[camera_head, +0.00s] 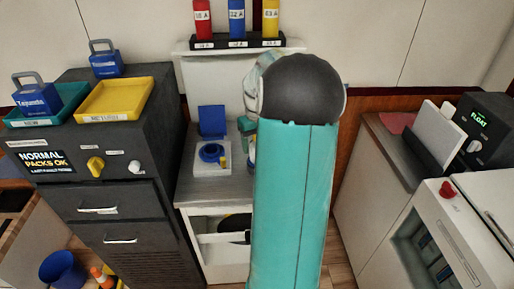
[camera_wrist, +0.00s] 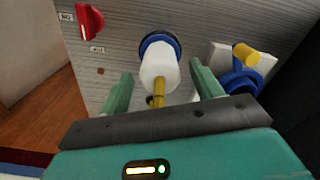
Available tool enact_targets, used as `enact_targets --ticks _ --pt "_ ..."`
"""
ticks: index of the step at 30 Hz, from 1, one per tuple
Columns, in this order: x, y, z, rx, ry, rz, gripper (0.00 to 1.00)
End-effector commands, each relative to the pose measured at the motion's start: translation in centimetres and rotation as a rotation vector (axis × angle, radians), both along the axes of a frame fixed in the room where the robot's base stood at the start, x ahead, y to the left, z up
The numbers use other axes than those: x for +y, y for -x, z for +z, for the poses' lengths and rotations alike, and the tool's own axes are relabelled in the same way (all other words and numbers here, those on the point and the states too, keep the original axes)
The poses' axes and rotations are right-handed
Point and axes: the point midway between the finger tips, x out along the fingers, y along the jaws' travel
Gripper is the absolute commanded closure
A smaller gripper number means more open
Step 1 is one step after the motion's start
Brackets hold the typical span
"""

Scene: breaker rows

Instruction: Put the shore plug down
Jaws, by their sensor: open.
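What looks like the shore plug (camera_wrist: 158,68) is a white cylinder with a blue collar at its far end and a yellow stub toward me. In the wrist view it sits against a grey streaked surface, between the fingers of my gripper (camera_wrist: 162,88). The green fingers are open, with gaps showing on both sides of the white body. In the head view my arm hides most of this spot. A blue round fitting (camera_wrist: 240,78) with a yellow part stands on a white base at right; the head view shows it (camera_head: 211,152) with a raised blue flap.
A red knob (camera_wrist: 89,21) is on the grey surface at left. A dark cabinet (camera_head: 110,190) with trays stands left of the counter. A rack (camera_head: 237,43) with red, blue and yellow blocks is behind. A white unit (camera_head: 440,250) stands at right.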

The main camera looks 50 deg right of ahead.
Motion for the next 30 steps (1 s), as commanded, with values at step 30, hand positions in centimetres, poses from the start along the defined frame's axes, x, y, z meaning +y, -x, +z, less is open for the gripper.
enact_targets --ticks 30 --pt "7.9 -2.6 12.6 -0.032 0.069 0.084 0.35"
